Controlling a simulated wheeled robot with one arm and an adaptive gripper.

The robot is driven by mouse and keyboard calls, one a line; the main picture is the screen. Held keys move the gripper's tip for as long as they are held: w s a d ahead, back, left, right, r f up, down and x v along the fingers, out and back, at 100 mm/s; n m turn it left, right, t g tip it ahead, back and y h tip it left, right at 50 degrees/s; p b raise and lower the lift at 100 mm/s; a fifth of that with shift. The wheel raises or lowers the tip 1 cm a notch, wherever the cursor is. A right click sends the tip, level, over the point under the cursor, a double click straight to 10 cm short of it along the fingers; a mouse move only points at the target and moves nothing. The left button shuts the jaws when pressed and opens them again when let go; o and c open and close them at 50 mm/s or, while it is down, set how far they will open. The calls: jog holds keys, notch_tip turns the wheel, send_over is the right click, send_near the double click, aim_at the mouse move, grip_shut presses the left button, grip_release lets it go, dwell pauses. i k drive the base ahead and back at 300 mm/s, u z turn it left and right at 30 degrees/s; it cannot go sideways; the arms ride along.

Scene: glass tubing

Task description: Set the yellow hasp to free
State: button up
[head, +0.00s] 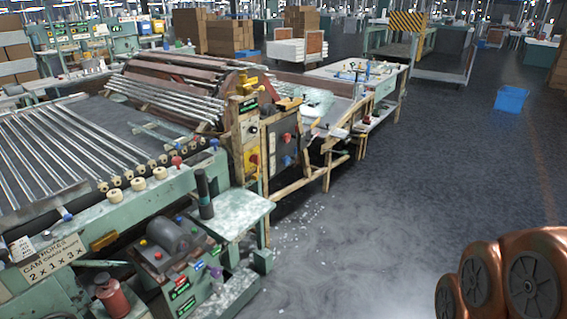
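I cannot pick out the yellow hasp for certain; several small yellow parts show on the machine. A yellow part (253,162) with red on it sits low on the upright panel at the machine's right end. My gripper is not in view; only copper-coloured links of my arm show at the lower right.
A green machine with glass tubes (60,150) fills the left. A green side table (232,212) juts out in front of the panel. A workbench (372,88) stands behind. A blue bin (511,99) is on the floor at right.

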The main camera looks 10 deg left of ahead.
aim_at(254, 176)
jog(key=u, duration=0.3)
jog(key=i, duration=1.2)
jog(key=u, duration=1.05)
jog(key=i, duration=0.5)
jog(key=u, duration=0.25)
